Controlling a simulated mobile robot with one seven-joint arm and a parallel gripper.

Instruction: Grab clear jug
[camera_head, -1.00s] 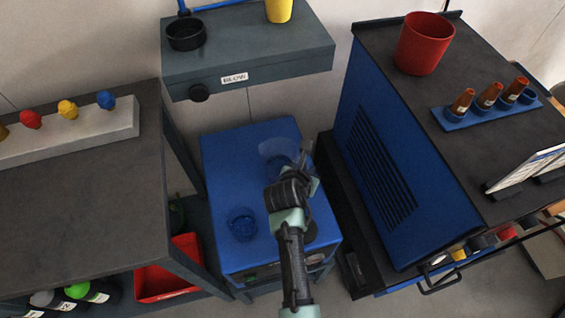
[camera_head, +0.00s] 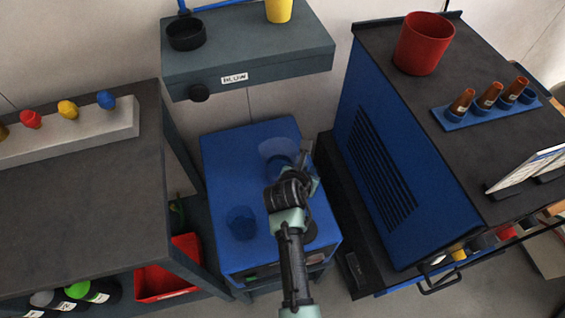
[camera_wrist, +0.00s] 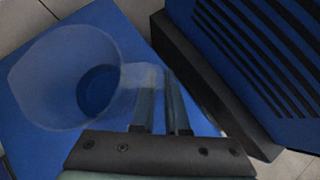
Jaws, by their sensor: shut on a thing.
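The clear jug (camera_head: 277,149) is a see-through vessel at the far right part of the blue cart top. In the wrist view the jug (camera_wrist: 62,82) fills the left side, with its handle toward my fingers. My gripper (camera_head: 304,160) reaches over the cart from the front. In the wrist view my gripper (camera_wrist: 162,97) has its two fingers shut on the jug's handle. The wrist partly hides the jug's near side in the head view. Whether the jug touches the cart top is hard to tell.
A blue vented cabinet (camera_head: 375,170) stands close on the right, and a grey bench (camera_head: 80,190) on the left. The BLOW shelf (camera_head: 290,50) is behind.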

